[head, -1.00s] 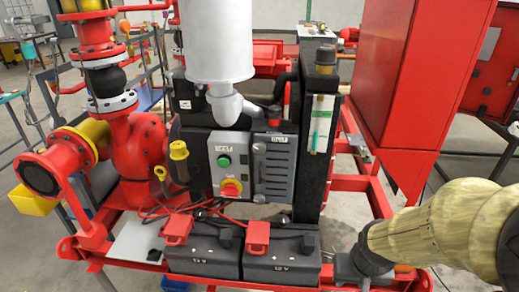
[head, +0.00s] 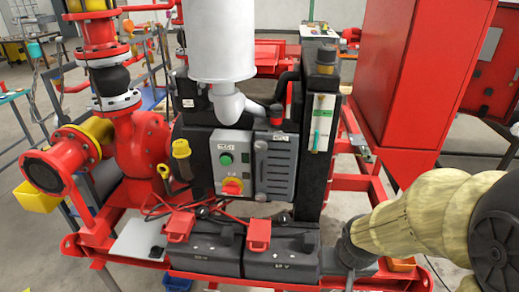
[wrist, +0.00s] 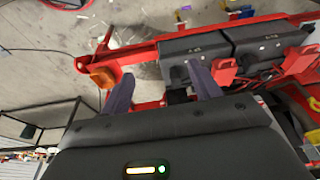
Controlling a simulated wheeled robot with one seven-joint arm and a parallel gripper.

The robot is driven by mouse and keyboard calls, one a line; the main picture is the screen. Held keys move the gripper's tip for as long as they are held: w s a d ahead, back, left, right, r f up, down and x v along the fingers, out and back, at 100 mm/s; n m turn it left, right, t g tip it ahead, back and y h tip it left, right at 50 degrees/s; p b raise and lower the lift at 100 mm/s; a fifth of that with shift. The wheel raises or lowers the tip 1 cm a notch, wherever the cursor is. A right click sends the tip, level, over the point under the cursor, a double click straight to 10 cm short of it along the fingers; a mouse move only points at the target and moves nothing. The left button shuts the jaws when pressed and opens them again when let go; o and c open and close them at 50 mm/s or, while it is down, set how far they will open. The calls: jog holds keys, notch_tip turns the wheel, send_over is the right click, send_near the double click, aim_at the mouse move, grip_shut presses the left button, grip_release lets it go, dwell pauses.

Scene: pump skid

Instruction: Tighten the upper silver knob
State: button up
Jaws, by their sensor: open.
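The upper silver knob (head: 261,145) is small and round, at the top left of the grey vented panel (head: 277,168) in the head view. A similar lower silver knob (head: 260,197) sits beneath it on the same panel. My gripper (wrist: 162,88) is open and empty in the wrist view, its two dark fingers apart. In the head view my arm reaches in from the right, its dark end low and to the right of the panel, well apart from both knobs. The wrist view does not show the knobs.
Two black batteries (head: 206,250) with red terminal covers stand below the panel. A control box (head: 232,163) with a green button and red-yellow switch is left of it. A black post (head: 317,150) and red cabinet (head: 413,75) stand to the right. Red frame rails surround the base.

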aim_at(261, 147)
jog(key=w+a+r+m+t+y+p, duration=0.25)
jog(key=w+a+t, duration=0.35)
jog(key=w+a, duration=0.7)
jog(key=w+a+r+m+t+h+p, duration=0.3)
jog(key=w+a+r+m+t, duration=0.3)
jog(key=t, duration=0.3)
jog(key=shift+w+a+r+p, duration=0.15)
jog(key=shift+w+a+p, duration=0.05)
jog(key=shift+a+p, duration=0.6)
jog(key=shift+w+a, duration=0.1)
jog(key=w+p, duration=0.2)
jog(key=w, duration=0.3)
jog(key=w+p, duration=0.2)
jog(key=w, duration=0.3)
jog(key=w+p, duration=0.2)
jog(key=w, duration=0.4)
jog(key=shift+d+r+p, duration=0.1)
jog(key=shift+d+p, duration=0.2)
jog(key=shift+w, duration=0.65)
